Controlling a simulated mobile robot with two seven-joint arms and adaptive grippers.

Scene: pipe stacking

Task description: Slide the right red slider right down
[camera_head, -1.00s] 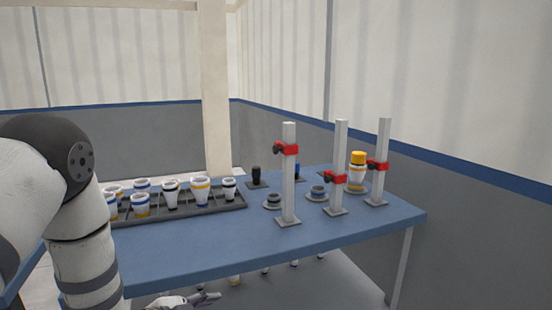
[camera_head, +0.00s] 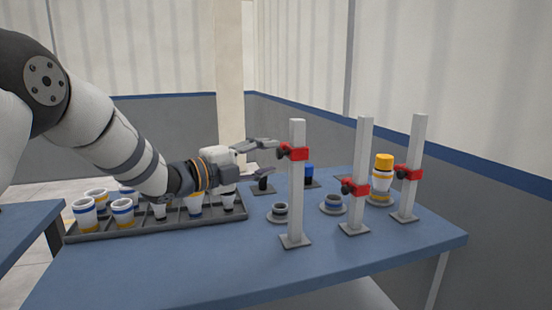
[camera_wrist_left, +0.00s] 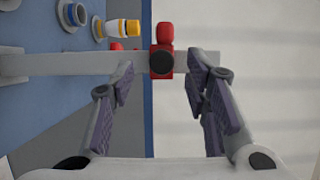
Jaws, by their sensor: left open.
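The right red slider (camera_head: 408,174) sits on the upper half of the right grey post (camera_head: 413,165). The middle post holds a red slider (camera_head: 354,188) at about mid-height, and the left post (camera_head: 297,200) holds another (camera_head: 293,152) near its top. My left gripper (camera_head: 268,158) is open and empty, just left of the left post's slider and well away from the right slider. In the left wrist view, a red slider (camera_wrist_left: 162,50) with a black knob appears ahead between the open fingers (camera_wrist_left: 163,75). My right gripper is not in view.
A dark tray (camera_head: 100,234) with several white cups lies under my left arm. The front of the blue table (camera_head: 190,270) is clear.

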